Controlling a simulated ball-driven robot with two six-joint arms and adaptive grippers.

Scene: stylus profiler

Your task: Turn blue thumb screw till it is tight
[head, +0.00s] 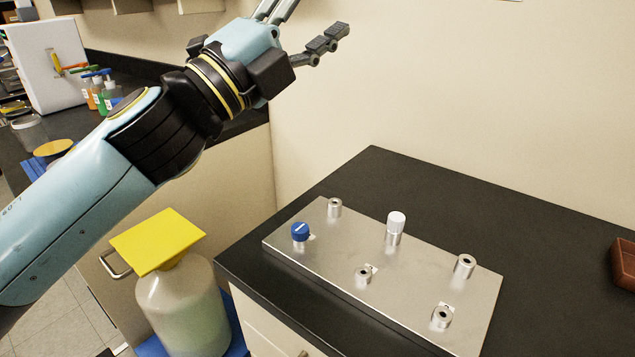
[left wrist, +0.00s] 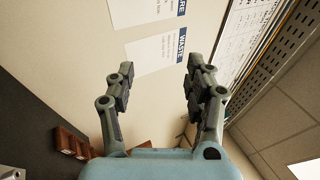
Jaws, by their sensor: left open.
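The blue thumb screw (head: 300,231) stands at the left end of a metal plate (head: 320,245) on the black bench, with a pale mark on its top. A white-capped screw (head: 396,221) stands upright near the plate's middle. My left gripper (head: 312,40) is raised high above and behind the plate, well apart from the blue screw. In the left wrist view my left gripper (left wrist: 158,85) is open, with nothing between its fingers, facing the wall. The blue screw is not seen in the left wrist view. My right gripper is in neither view.
Several bare metal posts, one of them a back post (head: 334,208), stand on the plate. A large jug (head: 183,310) with a yellow square on top stands left of the bench. The bench behind the plate is clear.

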